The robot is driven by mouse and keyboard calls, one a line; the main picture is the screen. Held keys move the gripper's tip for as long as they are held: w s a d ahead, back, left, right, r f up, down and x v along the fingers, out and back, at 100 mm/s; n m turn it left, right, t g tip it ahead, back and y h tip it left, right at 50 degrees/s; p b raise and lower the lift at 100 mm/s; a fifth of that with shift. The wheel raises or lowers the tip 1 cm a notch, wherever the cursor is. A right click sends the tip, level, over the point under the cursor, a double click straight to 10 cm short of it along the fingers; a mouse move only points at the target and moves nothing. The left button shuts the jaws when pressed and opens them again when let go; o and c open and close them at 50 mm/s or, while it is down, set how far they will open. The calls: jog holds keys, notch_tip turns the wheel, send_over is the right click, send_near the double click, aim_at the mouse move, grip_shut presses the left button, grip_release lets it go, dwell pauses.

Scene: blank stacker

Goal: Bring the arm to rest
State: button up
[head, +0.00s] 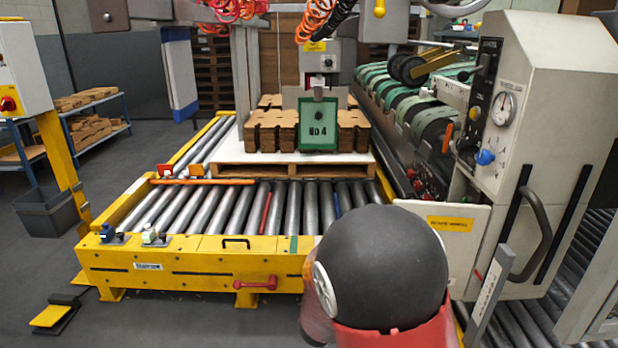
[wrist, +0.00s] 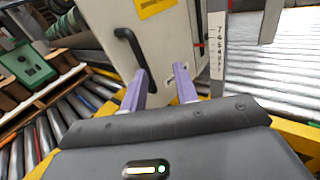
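My gripper (wrist: 160,70) shows in the wrist view as two pale purple fingers standing apart with nothing held between them. It is open and points toward the white machine panel with a black handle (wrist: 130,48), which lies beyond the fingertips. I cannot tell the exact gap to it. In the head view a rounded dark part of my arm with red below it (head: 380,265) fills the bottom centre right. My gripper is hidden in the head view.
A yellow-framed roller conveyor (head: 180,245) bears a pallet (head: 250,172) of brown stacked blanks (head: 270,130) and a green "No 4" block (head: 318,125). A beige machine (head: 540,90) with a gauge and curved handle stands close on the right.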

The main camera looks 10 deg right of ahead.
jog(key=s+d+m+g+y, duration=0.3)
jog(key=s+m+g+y, duration=0.45)
jog(key=s+m, duration=0.8)
jog(key=s+a+r+m+t+y, duration=0.2)
jog(key=s+a+r+m+y, duration=0.1)
jog(key=a+m, duration=0.1)
jog(key=s+a+r+m+t+y, duration=0.1)
jog(key=s+a+r+m+y, duration=0.2)
jog(key=a, duration=0.4)
jog(key=shift+a+m+t+y, duration=0.25)
jog(key=shift+m+t+y, duration=0.1)
jog(key=shift+m+y, duration=0.35)
jog(key=shift+s, duration=0.1)
jog(key=shift+c, duration=0.4)
